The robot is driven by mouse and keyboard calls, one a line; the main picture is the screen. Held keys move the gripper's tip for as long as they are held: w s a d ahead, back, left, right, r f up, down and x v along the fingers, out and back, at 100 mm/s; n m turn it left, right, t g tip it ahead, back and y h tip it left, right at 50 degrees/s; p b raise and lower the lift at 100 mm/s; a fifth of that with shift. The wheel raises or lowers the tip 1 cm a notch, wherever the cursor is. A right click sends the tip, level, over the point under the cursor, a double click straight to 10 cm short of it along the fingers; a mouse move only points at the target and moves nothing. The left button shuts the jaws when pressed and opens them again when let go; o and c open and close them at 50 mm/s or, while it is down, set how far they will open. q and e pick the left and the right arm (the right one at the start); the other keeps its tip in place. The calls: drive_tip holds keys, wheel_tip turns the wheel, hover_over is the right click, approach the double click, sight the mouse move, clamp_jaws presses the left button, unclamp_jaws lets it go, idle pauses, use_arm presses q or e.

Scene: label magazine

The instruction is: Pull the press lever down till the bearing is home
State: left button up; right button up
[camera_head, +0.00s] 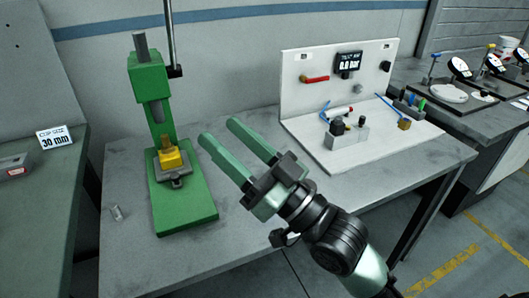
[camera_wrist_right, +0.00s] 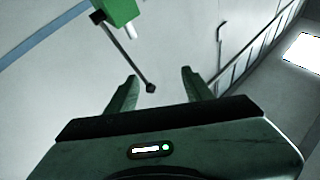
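The green press (camera_head: 155,140) stands upright on the grey table, with a grey ram post at its top. A yellow block (camera_head: 172,158), on a small grey plate (camera_head: 174,182), sits on its base under the head; I cannot make out the bearing. The press lever (camera_head: 170,35) is a dark rod rising from the head's right side. In the right wrist view the lever (camera_wrist_right: 125,58) slants down to a dark knob, with the green head (camera_wrist_right: 118,10) at the top. My right gripper (camera_head: 218,130) is open and empty, right of the press and apart from it. My left gripper is not in view.
A small metal cylinder (camera_head: 117,213) lies on the table left of the press. A white panel (camera_head: 335,75) with a 0.0 bar display and pneumatic parts stands at the right. A 30 mm sign (camera_head: 56,137) is on the left bench. The table front is clear.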

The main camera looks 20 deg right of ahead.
drive_tip(key=s+d+p, duration=0.4)
drive_tip(key=s+p, duration=0.2)
drive_tip(key=shift+r, duration=0.15)
idle(0.6)
